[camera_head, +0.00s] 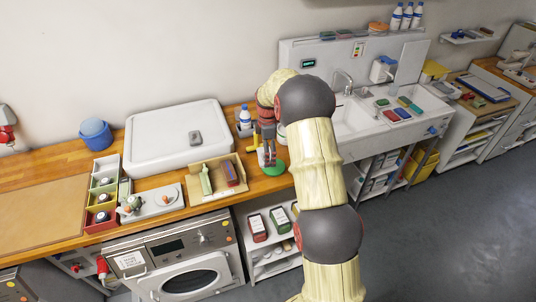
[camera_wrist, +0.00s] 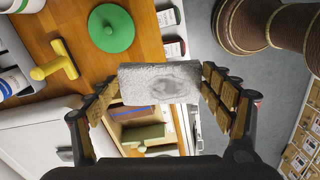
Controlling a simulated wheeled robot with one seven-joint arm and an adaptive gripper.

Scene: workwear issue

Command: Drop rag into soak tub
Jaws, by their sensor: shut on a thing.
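The rag (camera_wrist: 160,82) is a pale grey, block-like cloth with a darker smudge. In the wrist view my gripper (camera_wrist: 160,88) is shut on it, with a finger at each side. In the head view my gripper (camera_head: 267,154) is above the wooden counter's front edge, close to a green disc (camera_head: 273,169); the rag is hard to make out there. No vessel is clearly marked as the soak tub. A blue round tub (camera_head: 95,135) stands at the back left of the counter, and a white sink basin (camera_head: 350,121) lies to the right, partly behind my arm.
A yellow-handled tool (camera_wrist: 56,62) lies next to the green disc. A cardboard tray (camera_head: 232,162) with a green item and a dark block is left of my gripper. A large white box-like unit (camera_head: 160,115) stands behind. A blue-capped bottle (camera_head: 245,118) is close to my arm.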

